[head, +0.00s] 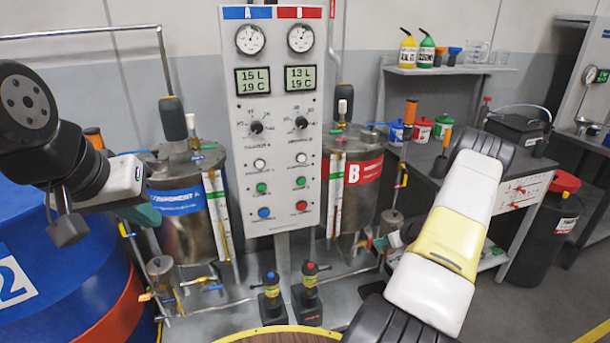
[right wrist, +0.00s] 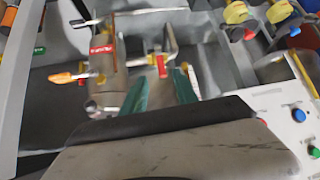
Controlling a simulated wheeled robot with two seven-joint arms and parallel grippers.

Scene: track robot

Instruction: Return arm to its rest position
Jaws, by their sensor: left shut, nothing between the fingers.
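My left arm comes in from the left in the head view. Its gripper (head: 146,214) shows as a small teal tip, shut and empty, in front of tank A (head: 180,228). My right arm rises from the lower right, with a white and yellow link. In the head view its gripper is mostly hidden behind this arm, near tank B's lower fittings. In the right wrist view the teal fingers of my right gripper (right wrist: 160,88) stand apart, with nothing seen held between them. A pipe fitting with a red valve handle (right wrist: 162,66) shows beyond the fingertips.
The control panel (head: 272,120) stands between tank A and tank B (head: 352,190). A blue drum (head: 60,265) is at the left. Two small bottles (head: 310,290) stand below the panel. A workbench (head: 510,185) and a black bin (head: 545,235) are at the right. Floor shows at the lower right.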

